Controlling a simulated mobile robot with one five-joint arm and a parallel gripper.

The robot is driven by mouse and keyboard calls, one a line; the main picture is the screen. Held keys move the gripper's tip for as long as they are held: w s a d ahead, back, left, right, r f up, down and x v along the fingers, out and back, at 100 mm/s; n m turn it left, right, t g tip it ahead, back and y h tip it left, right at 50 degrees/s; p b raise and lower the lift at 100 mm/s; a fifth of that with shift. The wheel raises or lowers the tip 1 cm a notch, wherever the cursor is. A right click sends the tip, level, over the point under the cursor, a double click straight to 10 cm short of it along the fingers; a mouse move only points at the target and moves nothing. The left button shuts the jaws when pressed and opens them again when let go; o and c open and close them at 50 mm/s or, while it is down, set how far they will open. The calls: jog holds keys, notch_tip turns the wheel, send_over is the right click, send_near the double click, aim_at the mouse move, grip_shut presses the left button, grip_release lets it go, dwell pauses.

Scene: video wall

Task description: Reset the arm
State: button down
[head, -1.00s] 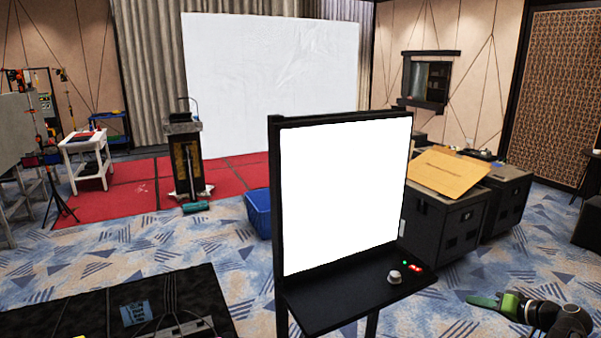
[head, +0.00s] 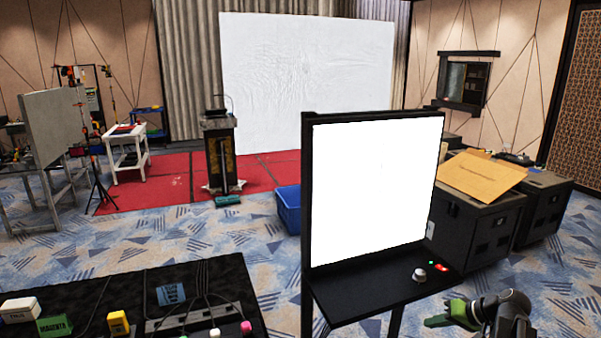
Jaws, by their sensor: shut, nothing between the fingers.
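My gripper (head: 437,321) shows at the lower right in the head view, with green fingers pointing left and a dark arm behind it. It is shut and holds nothing. It is in front of and below the black shelf (head: 345,306) of the stand, and I see a gap of carpet around it. The stand carries a blank white screen (head: 375,190). On its shelf are a white knob (head: 419,275) and small red and green lights or buttons (head: 441,267).
A black table (head: 215,283) at the lower left holds a green block (head: 55,326), a yellow block (head: 118,322) and cables. Black cases (head: 482,232) with a cardboard sheet stand at right. A blue bin (head: 289,208) sits behind the stand. Patterned carpet is open between table and stand.

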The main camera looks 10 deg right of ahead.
jog(key=s+a+f+n+g+h, duration=0.1)
jog(key=a+f+g+h, duration=0.1)
jog(key=a, duration=1.2)
jog(key=s+a+f+n+g+h, duration=0.2)
jog(key=a+f+g+h, duration=0.1)
jog(key=a, duration=1.2)
jog(key=shift+f+g+h, duration=0.3)
jog(key=shift+f+g, duration=0.5)
jog(key=shift+g, duration=0.1)
